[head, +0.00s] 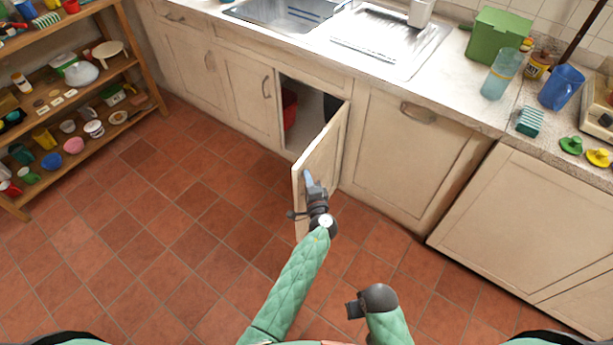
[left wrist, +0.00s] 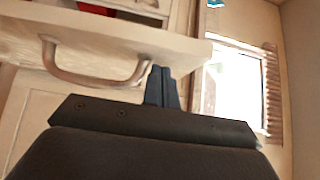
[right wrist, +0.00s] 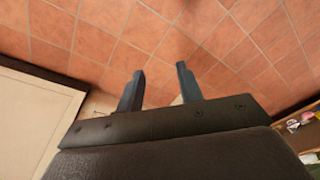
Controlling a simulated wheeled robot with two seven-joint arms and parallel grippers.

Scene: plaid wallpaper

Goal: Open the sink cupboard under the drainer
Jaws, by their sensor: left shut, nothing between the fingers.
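The sink cupboard door (head: 322,150) under the drainer (head: 393,40) stands well ajar, swung out from its right side. The dark cupboard opening (head: 308,95) shows to its left. My left gripper (head: 309,180) is at the door's outer face near its free edge. In the left wrist view its fingers (left wrist: 160,75) are together and empty, beside one end of the door's metal handle (left wrist: 95,70), not around it. I cannot tell whether they touch the door (left wrist: 190,45). My right gripper (right wrist: 160,80) is open and empty above the floor; its fingers are apart.
A red object (head: 290,108) is inside the cupboard. Closed cupboard doors stand left (head: 247,90) and right (head: 400,150). A wooden shelf (head: 150,75) of crockery is at the left. The tiled floor (head: 170,220) between is clear.

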